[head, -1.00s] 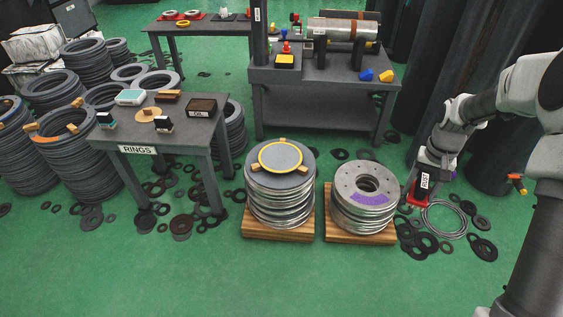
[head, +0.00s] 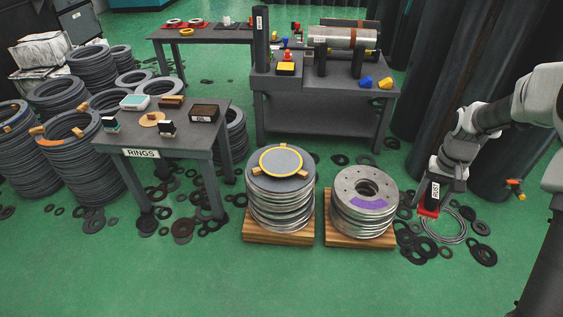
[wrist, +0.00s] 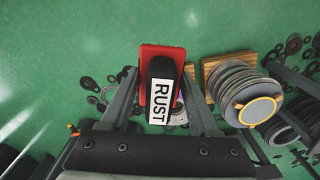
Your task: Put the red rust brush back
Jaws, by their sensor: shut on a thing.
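The red rust brush (head: 430,207) has a red base and a black handle with a white RUST label. It is at the right of the head view, held low in front of my arm. In the wrist view the brush (wrist: 161,62) sits between the two fingers of my gripper (wrist: 165,98), which is shut on it. The brush appears above the floor, right of the right-hand flange stack.
Two flange stacks, one left (head: 281,190) and one right (head: 362,203), stand on wooden pallets. A RINGS table (head: 185,138) holds several brushes and boxes. A grey workbench (head: 325,85) stands behind. Rings and a coiled cable (head: 447,226) lie on the floor nearby. Green floor in front is clear.

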